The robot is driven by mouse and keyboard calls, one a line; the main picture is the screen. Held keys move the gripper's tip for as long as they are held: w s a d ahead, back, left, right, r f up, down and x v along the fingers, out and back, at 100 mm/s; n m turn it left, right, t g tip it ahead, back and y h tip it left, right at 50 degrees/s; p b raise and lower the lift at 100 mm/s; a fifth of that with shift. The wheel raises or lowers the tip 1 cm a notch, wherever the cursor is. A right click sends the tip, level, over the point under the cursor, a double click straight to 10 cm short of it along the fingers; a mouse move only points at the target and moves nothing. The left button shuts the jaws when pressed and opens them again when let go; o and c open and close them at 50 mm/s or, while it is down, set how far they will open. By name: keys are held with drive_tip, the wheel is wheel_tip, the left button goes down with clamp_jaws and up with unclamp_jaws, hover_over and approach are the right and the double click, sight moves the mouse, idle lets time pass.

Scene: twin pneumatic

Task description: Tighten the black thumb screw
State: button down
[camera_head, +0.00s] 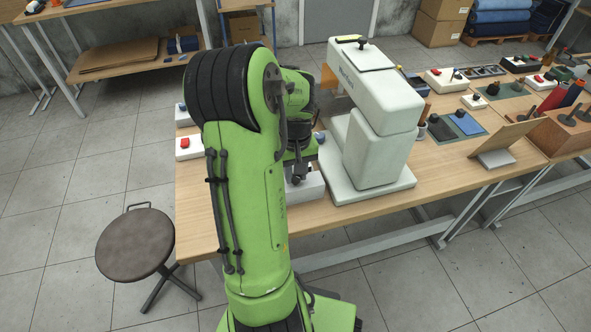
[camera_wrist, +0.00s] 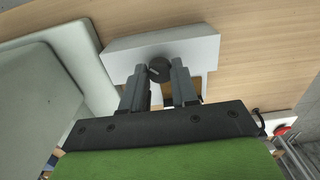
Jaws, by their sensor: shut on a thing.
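The black thumb screw (camera_wrist: 159,69) shows in the wrist view as a dark round knob on a white block (camera_wrist: 195,42). My gripper (camera_wrist: 160,76) is at the knob, with one grey finger on each side, shut on it. In the head view the white block (camera_head: 308,187) stands on the table at the foot of my arm's end. My gripper (camera_head: 299,172) is partly hidden there by my green arm, and the knob cannot be made out.
A large pale machine (camera_head: 376,110) stands on its base just right of the block; its side fills the left of the wrist view. A white box with a red button (camera_head: 184,143) sits left of my arm. A stool (camera_head: 136,243) stands in front of the wooden table (camera_head: 445,166).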

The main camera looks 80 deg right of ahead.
sight(295, 176)
drive_tip(key=m, duration=0.4)
drive_tip(key=shift+m+p, duration=0.3)
drive_tip(key=shift+p, duration=0.05)
drive_tip(key=m, duration=0.4)
drive_tip(key=shift+p, duration=0.3)
drive_tip(key=shift+m, duration=0.3)
drive_tip(key=c, duration=0.9)
unclamp_jaws()
drive_tip(key=shift+o, duration=0.2)
drive_tip(key=shift+r, duration=0.1)
wheel_tip(295, 176, up, 16)
drive_tip(key=p, duration=0.5)
drive_tip(key=shift+f, duration=0.2)
